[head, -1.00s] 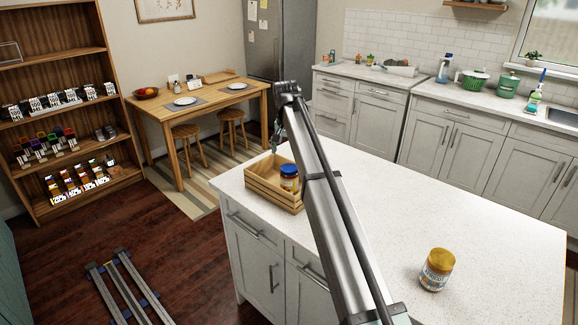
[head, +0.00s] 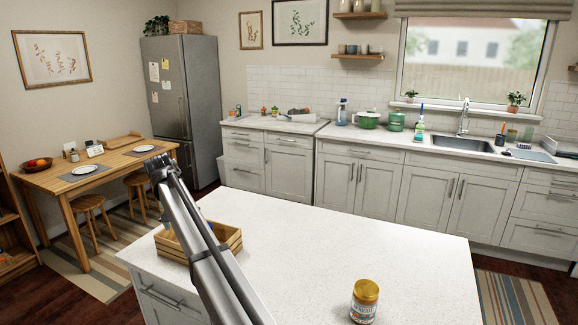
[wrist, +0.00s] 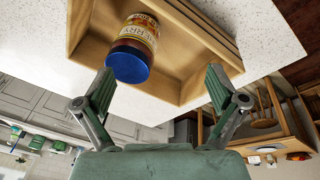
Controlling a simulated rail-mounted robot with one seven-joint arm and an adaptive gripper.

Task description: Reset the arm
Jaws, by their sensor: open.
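My gripper (wrist: 160,88) is open in the wrist view, its two fingers spread with nothing between the tips. A jar with a blue lid (wrist: 130,62) and a yellowish label lies beyond the fingertips, inside a wooden crate (wrist: 195,92). The wrist view looks turned over. In the head view the crate (head: 174,248) stands at the left end of the white island counter.
A second jar with a gold lid (head: 365,300) stands on the front of the island counter (head: 330,240). The counter between it and the crate is clear. A wooden table (head: 110,163) with plates and stools is at left. Cabinets and a sink (head: 462,143) line the back wall.

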